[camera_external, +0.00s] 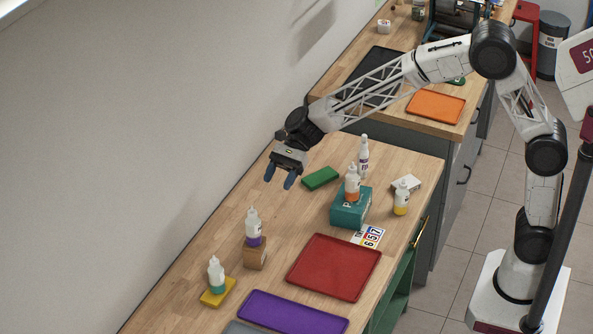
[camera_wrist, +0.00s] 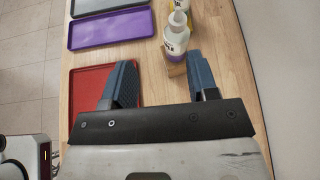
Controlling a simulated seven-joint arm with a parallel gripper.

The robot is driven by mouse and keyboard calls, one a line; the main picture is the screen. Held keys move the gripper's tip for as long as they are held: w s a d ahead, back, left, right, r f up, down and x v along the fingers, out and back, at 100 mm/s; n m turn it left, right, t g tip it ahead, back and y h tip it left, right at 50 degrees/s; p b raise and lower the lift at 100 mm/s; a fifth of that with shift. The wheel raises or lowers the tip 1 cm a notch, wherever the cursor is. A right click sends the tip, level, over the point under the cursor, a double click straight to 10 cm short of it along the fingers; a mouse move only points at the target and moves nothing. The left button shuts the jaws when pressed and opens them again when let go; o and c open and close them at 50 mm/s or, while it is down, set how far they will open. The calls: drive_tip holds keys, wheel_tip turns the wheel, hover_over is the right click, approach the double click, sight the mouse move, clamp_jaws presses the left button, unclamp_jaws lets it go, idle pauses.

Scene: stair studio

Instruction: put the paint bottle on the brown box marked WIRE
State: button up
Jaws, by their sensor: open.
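A small brown box (camera_external: 256,256) stands on the bench; its marking is too small to read. A white bottle with a purple band (camera_external: 253,228) stands upright on it. In the wrist view this bottle (camera_wrist: 175,46) and box (camera_wrist: 176,71) lie ahead, between and beyond the fingers. Other white bottles are a teal-banded one (camera_external: 216,275) on a yellow block, an orange-banded one (camera_external: 352,184) on a teal box, and a yellow-banded one (camera_external: 401,198) on the bench. I cannot tell which is the paint bottle. My gripper (camera_external: 280,178) is open and empty above the bench, left of the green block.
A teal box (camera_external: 349,212), green block (camera_external: 320,178), tall white bottle (camera_external: 363,158) and number card (camera_external: 369,236) are nearby. A red tray (camera_external: 335,267), purple tray (camera_external: 292,315) and yellow block (camera_external: 218,293) lie toward the front. The wall borders the bench's left side.

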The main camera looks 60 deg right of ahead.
drive_tip(key=s+d+r+n+h, duration=0.45)
drive_tip(key=s+d, duration=0.35)
drive_tip(key=s, duration=0.6)
drive_tip(key=s+d+n+h, duration=0.2)
drive_tip(key=s+d+n, duration=0.2)
drive_tip(key=s, duration=0.7)
drive_tip(key=s+d+n+t+h, duration=0.1)
drive_tip(key=s+d+n+h, duration=0.2)
drive_tip(key=s+d, duration=0.6)
drive_tip(key=s+d+n+h, duration=0.3)
drive_tip(key=s+d+n, duration=0.3)
drive_tip(key=s, duration=0.6)
drive_tip(key=shift+s+d+f+t, duration=0.3)
drive_tip(key=shift+s+d+t, duration=0.1)
drive_tip(key=shift+d, duration=0.35)
